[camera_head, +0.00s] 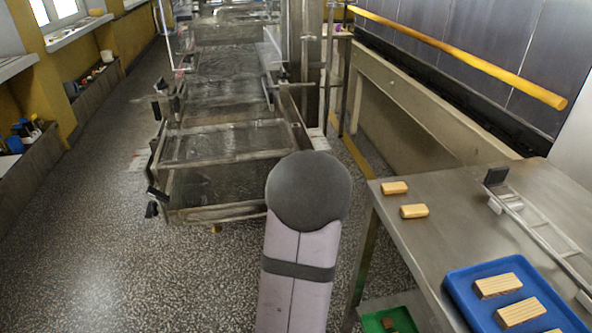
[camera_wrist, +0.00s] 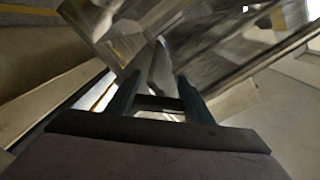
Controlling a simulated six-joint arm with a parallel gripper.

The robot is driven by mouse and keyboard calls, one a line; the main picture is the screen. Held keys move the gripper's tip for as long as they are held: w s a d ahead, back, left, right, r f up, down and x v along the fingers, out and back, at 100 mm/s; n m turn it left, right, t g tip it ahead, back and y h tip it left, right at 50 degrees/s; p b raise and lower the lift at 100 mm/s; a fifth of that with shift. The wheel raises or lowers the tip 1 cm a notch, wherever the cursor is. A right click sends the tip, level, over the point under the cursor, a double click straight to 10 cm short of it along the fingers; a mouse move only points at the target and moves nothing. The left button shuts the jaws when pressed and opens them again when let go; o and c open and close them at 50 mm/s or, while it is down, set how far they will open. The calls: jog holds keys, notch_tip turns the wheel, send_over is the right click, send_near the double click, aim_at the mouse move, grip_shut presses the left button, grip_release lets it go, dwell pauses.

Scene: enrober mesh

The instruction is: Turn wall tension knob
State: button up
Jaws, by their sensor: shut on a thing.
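My gripper (camera_wrist: 159,82) shows in the wrist view as two dark fingers pointing up the picture. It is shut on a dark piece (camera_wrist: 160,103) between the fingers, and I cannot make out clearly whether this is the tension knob. Behind the fingertips are grey metal edges and a shiny, tilted frame. In the head view my gripper is hidden behind my own arm. The long metal mesh machine (camera_head: 225,150) stands just beyond my arm. I cannot pick out a tension knob in the head view.
A steel table (camera_head: 435,225) on the right holds two tan bars (camera_head: 395,188), a metal rack (camera_head: 540,225) and a blue tray (camera_head: 462,297) with several wafers. A green tray (camera_head: 372,322) sits below. A yellow rail (camera_head: 470,60) runs above. The speckled floor (camera_head: 90,220) at left is clear.

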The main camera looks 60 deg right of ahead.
jog(key=o, duration=0.8)
jog(key=shift+c, duration=0.2)
jog(key=shift+s+a, duration=0.1)
jog(key=b+v, duration=0.6)
jog(key=v, duration=0.1)
jog(key=shift+s, duration=0.1)
